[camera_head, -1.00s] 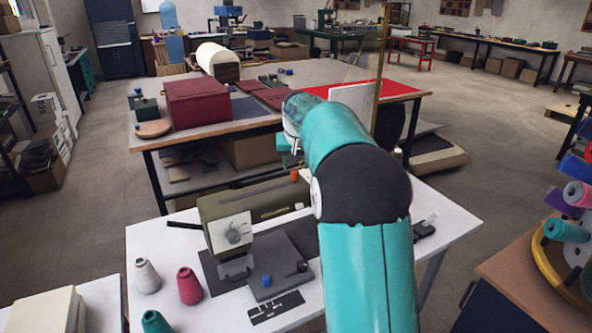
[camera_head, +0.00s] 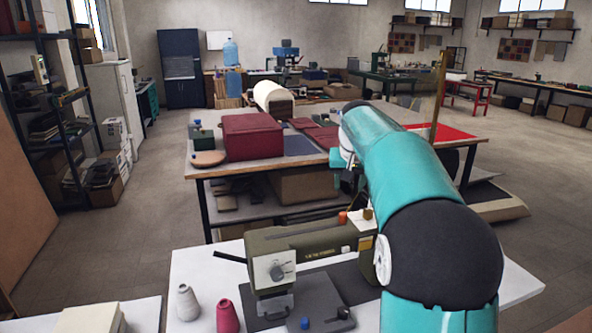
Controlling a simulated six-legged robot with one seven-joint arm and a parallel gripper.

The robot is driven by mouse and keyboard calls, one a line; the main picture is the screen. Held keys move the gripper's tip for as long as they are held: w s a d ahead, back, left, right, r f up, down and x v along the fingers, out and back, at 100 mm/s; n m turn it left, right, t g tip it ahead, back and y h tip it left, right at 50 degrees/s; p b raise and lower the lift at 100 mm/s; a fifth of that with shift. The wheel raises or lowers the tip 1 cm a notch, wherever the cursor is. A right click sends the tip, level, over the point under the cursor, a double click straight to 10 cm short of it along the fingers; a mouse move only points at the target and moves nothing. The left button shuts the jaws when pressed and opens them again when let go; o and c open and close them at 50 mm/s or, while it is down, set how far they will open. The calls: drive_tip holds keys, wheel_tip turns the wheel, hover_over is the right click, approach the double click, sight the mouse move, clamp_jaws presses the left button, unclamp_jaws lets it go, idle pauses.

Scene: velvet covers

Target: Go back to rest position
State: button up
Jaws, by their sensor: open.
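My teal arm (camera_head: 395,155) rises from the lower right and bends at a black joint (camera_head: 445,250). Its forearm reaches forward and left over the near white table (camera_head: 205,265). The end of the arm is at the picture's centre right, beyond the sewing machine (camera_head: 310,248) as seen from here. My gripper's fingers do not show; they are hidden behind the forearm and wrist. I see nothing held.
A white cone (camera_head: 187,303) and a pink cone (camera_head: 228,317) stand on the near table. Behind is a wooden table with a burgundy box (camera_head: 253,137) and a red sheet (camera_head: 445,132). A shelf rack (camera_head: 50,125) stands left. The floor between is clear.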

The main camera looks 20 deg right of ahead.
drive_tip(key=s+a+r+n+t+y, duration=0.1)
drive_tip(key=s+a+n, duration=0.1)
drive_tip(key=s+a, duration=1.4)
drive_tip(key=s+a+f+n, duration=0.1)
drive_tip(key=s+a+f, duration=0.1)
drive_tip(key=s+f, duration=0.3)
drive_tip(key=s+a+f+n, duration=0.1)
drive_tip(key=s+f, duration=0.3)
drive_tip(key=s, duration=0.9)
drive_tip(key=shift+s+a+f+n+y, duration=0.15)
drive_tip(key=shift+a+f+n+y, duration=0.2)
drive_tip(key=shift+a, duration=0.35)
